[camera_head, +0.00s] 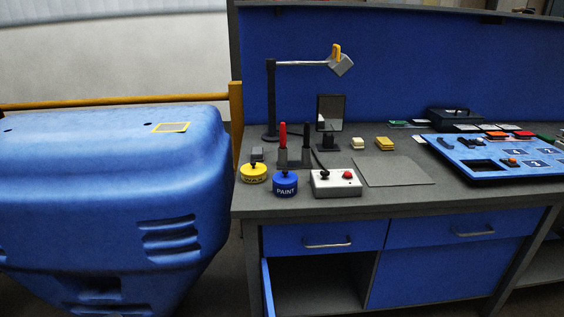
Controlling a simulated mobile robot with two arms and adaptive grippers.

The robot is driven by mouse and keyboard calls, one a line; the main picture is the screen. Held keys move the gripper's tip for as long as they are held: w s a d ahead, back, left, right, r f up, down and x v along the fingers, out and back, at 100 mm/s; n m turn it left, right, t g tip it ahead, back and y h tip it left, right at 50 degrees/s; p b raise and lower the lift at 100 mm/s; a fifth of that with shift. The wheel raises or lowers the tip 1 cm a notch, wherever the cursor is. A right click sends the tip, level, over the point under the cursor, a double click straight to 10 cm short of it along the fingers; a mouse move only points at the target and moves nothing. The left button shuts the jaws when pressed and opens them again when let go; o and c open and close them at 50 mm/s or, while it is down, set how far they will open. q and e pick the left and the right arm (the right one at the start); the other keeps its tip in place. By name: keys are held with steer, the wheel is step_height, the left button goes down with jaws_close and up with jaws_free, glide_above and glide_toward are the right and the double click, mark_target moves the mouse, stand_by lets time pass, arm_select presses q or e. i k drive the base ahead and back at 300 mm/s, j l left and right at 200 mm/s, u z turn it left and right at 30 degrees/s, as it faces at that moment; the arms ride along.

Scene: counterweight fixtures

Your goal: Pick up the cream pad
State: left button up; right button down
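A small cream pad (357,143) sits on the grey workbench top (410,200), toward the back and right of the middle. It looks like a low block. A yellow pad (385,144) lies just to its right, with a small gap between them. Neither of my grippers is in view.
A grey mat (395,171) lies in front of the pads. A blue panel (490,158) is at right. A lower cupboard is open.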

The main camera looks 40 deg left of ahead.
mark_target(358, 143)
steer(key=k+j+u, duration=0.1)
steer(key=u, duration=0.25)
steer(key=j+u, duration=0.5)
steer(key=u, duration=0.2)
